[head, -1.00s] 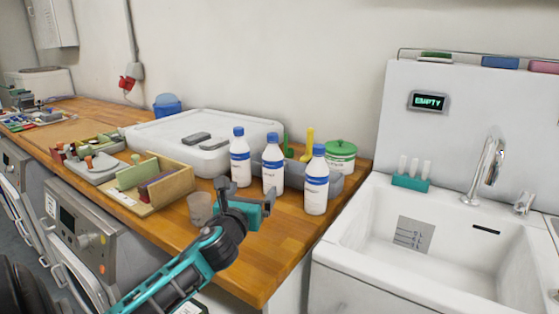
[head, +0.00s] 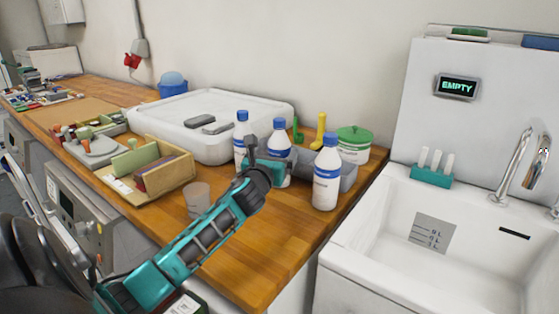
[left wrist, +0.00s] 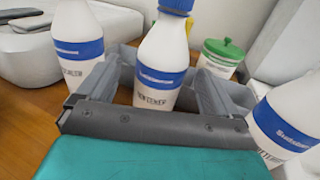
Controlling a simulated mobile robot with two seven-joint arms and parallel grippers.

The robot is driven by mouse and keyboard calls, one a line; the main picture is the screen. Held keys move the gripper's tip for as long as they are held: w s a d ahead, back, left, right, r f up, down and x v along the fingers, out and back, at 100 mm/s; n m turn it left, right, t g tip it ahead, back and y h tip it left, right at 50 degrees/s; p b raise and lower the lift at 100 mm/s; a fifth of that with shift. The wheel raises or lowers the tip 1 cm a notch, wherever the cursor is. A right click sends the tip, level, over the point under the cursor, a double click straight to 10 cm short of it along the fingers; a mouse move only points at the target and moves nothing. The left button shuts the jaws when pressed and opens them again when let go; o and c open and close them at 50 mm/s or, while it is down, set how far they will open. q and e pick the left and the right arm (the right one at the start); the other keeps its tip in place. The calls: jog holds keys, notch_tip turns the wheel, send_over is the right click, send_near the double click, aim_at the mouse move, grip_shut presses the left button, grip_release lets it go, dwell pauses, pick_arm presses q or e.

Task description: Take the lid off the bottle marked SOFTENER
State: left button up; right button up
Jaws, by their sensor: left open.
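Three white bottles with blue caps and blue label bands stand upright on the wooden counter: a left bottle (head: 241,140), a middle bottle (head: 279,142) and a right bottle (head: 326,180). In the left wrist view the middle bottle (left wrist: 158,70) carries blurred print that appears to read SOFTENER; its cap (left wrist: 176,4) is on and partly cut off by the frame. My left gripper (head: 268,160) is open and level with the bottle bodies. In its wrist view the fingers (left wrist: 153,80) lie either side of the middle bottle's body. Contact cannot be told. My right gripper is out of view.
A grey bin (head: 348,177) and a green-lidded tub (head: 354,142) stand behind the bottles. A clear cup (head: 198,200) and a wooden box (head: 150,185) are to the left. The white sink (head: 385,240) lies right. The counter's front is clear.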

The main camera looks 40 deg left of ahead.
pick_arm(q)
jog(key=shift+b+x, duration=0.3)
jog(key=shift+x, duration=2.6)
jog(key=shift+d+f, duration=0.1)
jog(key=shift+f, duration=0.1)
jog(key=shift+r, duration=0.1)
jog(key=c, duration=1.3)
jog(key=shift+o, duration=0.2)
jog(key=shift+r, duration=0.1)
notch_tip(320, 180, up, 20)
jog(key=p, duration=0.4)
jog(key=shift+p, duration=0.35)
jog(key=o, duration=0.7)
grip_shut()
